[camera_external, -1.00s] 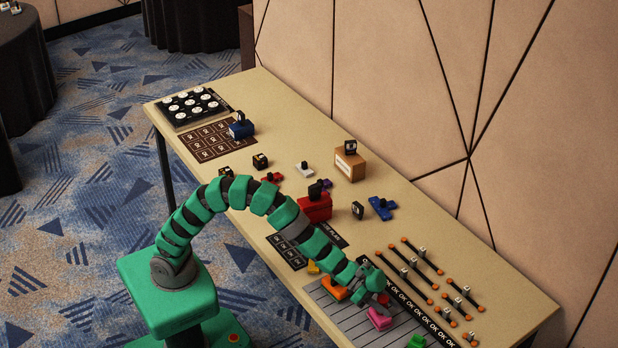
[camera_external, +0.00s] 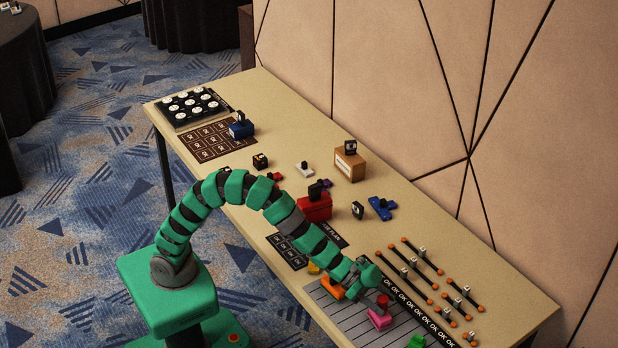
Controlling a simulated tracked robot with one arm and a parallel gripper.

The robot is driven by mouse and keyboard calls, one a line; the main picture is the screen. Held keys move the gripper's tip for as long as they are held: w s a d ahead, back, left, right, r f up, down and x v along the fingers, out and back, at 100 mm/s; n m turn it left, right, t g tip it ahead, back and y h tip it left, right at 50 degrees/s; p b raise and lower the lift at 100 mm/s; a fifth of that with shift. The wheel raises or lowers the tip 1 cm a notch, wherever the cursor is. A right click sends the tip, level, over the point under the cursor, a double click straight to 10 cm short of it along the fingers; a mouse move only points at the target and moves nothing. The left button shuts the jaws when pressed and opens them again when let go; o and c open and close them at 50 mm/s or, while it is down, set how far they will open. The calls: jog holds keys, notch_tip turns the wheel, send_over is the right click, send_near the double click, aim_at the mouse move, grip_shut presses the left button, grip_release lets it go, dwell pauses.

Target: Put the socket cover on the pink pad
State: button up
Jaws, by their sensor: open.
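My gripper (camera_external: 368,290) is open at the end of the green arm, over the grey striped board (camera_external: 338,313) at the table's front right. A pink piece (camera_external: 379,319) lies on this board, just below and right of the gripper. A small red round piece (camera_external: 382,300) shows directly above the pink piece; it seems to stand on it, but I cannot tell whether they touch. The gripper's fingers are beside the red piece and seem apart from it. I cannot tell for sure which piece is the socket cover; the details are too small.
Orange (camera_external: 333,289) and green (camera_external: 416,341) pieces lie on the same board. A black OK strip (camera_external: 418,313) and rods with orange ends (camera_external: 421,257) lie to the right. A red box (camera_external: 314,208) and blue piece (camera_external: 381,208) stand further back.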

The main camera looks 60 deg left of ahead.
aim_at(380, 297)
jog(key=r+p, duration=0.1)
jog(key=r, duration=0.1)
jog(key=r+p, duration=0.1)
jog(key=r, duration=0.2)
jog(key=r+p, duration=0.1)
jog(key=r, duration=0.1)
jog(key=shift+s+a+r+p, duration=0.2)
jog(key=shift+a+p, duration=0.1)
jog(key=shift+a, duration=0.1)
